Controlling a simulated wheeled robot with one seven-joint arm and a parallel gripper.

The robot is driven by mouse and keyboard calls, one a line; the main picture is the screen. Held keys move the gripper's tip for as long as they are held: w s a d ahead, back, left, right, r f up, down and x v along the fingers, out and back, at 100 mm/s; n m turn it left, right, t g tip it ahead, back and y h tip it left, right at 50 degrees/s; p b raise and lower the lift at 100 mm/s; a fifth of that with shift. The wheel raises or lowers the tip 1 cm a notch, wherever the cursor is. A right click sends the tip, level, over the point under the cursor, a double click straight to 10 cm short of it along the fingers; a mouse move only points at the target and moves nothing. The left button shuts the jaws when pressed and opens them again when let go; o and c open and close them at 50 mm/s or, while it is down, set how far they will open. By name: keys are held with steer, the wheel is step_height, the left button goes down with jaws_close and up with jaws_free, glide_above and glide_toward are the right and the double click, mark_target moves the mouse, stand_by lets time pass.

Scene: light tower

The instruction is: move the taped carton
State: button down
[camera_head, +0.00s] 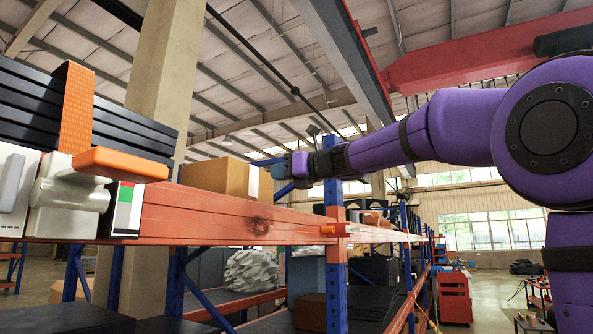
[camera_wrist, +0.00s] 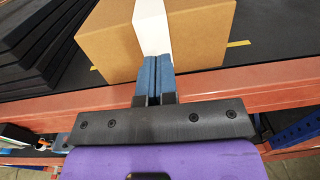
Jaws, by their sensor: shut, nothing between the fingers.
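The taped carton is a brown box (camera_head: 216,177) with a white tape strip, standing on a shelf behind the orange beam in the head view. In the wrist view the carton (camera_wrist: 196,38) fills the top middle, with its white strip facing me. My gripper (camera_wrist: 155,60) has its blue fingers shut together in front of the strip, with nothing between them. The fingertips overlap the lower part of the strip in the picture; I cannot tell whether they touch it. In the head view my gripper (camera_head: 268,164) is at the carton's right side.
The orange shelf beam (camera_head: 240,217) runs below my gripper, with a blue upright (camera_head: 335,255) close to the arm. Stacked black slabs (camera_wrist: 40,45) lie left of the carton in the wrist view. Dark shelf surface (camera_wrist: 275,40) is bare to its right.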

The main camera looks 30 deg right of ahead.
mark_target(256, 175)
steer(key=shift+x, duration=2.6)
steer(key=x, duration=0.9)
steer(key=shift+a, duration=0.1)
